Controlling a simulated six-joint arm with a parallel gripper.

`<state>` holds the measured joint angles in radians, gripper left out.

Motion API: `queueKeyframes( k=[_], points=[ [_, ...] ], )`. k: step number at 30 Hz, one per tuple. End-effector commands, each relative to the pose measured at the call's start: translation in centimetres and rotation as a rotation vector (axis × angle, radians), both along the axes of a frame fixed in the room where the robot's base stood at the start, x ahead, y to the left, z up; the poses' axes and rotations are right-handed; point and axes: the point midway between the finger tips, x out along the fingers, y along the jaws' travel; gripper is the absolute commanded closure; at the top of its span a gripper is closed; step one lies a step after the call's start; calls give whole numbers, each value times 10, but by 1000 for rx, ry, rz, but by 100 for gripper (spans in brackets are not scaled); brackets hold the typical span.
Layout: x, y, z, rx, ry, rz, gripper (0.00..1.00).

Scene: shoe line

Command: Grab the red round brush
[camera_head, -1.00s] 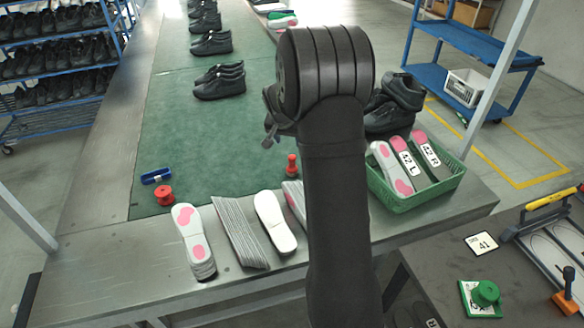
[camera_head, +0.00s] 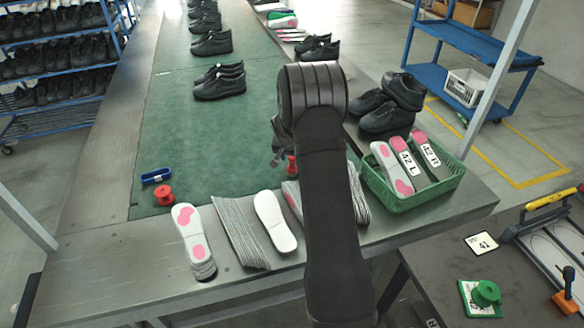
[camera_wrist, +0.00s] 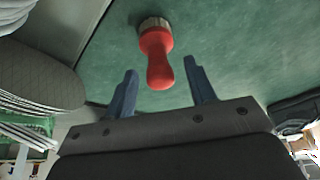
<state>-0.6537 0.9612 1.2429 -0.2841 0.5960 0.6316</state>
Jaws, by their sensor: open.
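The red round brush (camera_wrist: 157,52) lies ahead of my gripper in the wrist view, on the green mat, with its pale bristle end at the far side and its rounded red handle toward me. My gripper (camera_wrist: 160,82) is open and empty. Its two blue-grey fingers stand to the left and right of the handle's end, apart from it. In the head view the brush (camera_head: 291,165) shows only in part, beside my arm, which hides the rest. My fingertips are hard to make out there.
The green mat (camera_head: 190,120) carries black shoes farther back. A red spool (camera_head: 165,194) and a blue-handled item (camera_head: 156,176) lie at the mat's left. White insoles (camera_head: 275,221) line the front edge. A green basket (camera_head: 405,200) with insoles stands right of my arm.

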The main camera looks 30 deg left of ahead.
Motion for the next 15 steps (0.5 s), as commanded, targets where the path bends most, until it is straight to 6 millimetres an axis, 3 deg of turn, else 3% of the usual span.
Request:
queueKeyframes(
  k=[10, 15],
  points=[
    [3, 1, -7, 1, -1, 0, 50],
    [3, 1, -7, 1, -1, 0, 81]
  ],
)
